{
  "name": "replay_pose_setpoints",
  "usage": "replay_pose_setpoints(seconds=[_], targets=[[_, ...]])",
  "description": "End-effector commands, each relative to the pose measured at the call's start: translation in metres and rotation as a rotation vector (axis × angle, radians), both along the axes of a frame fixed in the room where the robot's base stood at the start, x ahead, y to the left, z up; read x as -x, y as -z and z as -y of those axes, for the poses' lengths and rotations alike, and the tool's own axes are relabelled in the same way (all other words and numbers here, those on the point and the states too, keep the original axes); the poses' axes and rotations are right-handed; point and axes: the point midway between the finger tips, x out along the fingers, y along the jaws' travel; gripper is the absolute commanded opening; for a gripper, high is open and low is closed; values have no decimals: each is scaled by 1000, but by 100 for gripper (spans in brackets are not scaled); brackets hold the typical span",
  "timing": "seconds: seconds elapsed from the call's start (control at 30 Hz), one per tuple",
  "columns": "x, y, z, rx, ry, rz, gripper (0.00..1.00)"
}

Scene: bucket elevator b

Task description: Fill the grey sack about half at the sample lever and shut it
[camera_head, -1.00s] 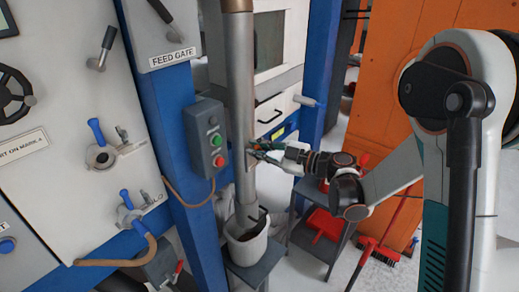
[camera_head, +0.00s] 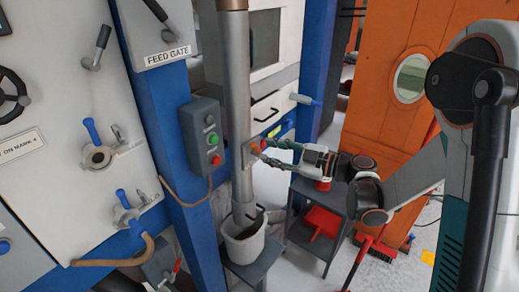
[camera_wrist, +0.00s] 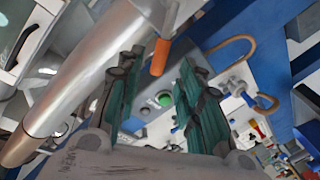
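The sample lever (camera_head: 257,146) is a short orange handle on a plate at the side of the grey vertical pipe (camera_head: 238,90). In the wrist view the orange lever (camera_wrist: 160,57) shows between my two finger ends, with gaps on both sides. My gripper (camera_head: 268,148) is open at the lever, its green fingers apart and empty. A pale grey open-topped container, apparently the grey sack (camera_head: 244,250), sits under the pipe's lower end on a small grey stand.
A control box (camera_head: 203,138) with green and red buttons is on the blue post left of the pipe. A dark shelf trolley (camera_head: 322,205) with a red scoop stands below my arm. An orange door (camera_head: 385,120) is behind.

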Motion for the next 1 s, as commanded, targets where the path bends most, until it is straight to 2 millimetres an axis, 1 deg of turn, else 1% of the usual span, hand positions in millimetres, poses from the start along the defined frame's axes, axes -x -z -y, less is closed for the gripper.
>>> replay_pose_setpoints(seconds=[0.03, 0.2, 0.37, 0.5, 0.83, 0.93, 1.0], targets=[[4, -1, 11, 0, 5, 0, 34], [17, -2, 37, 0, 4, 0, 34], [24, -3, 50, 1, 1, 1, 34], [27, -3, 53, 0, 0, 1, 34], [27, -4, 52, 3, 1, -15, 34], [31, -7, 48, 19, 10, -78, 34], [37, -9, 45, 38, 24, -157, 34]])
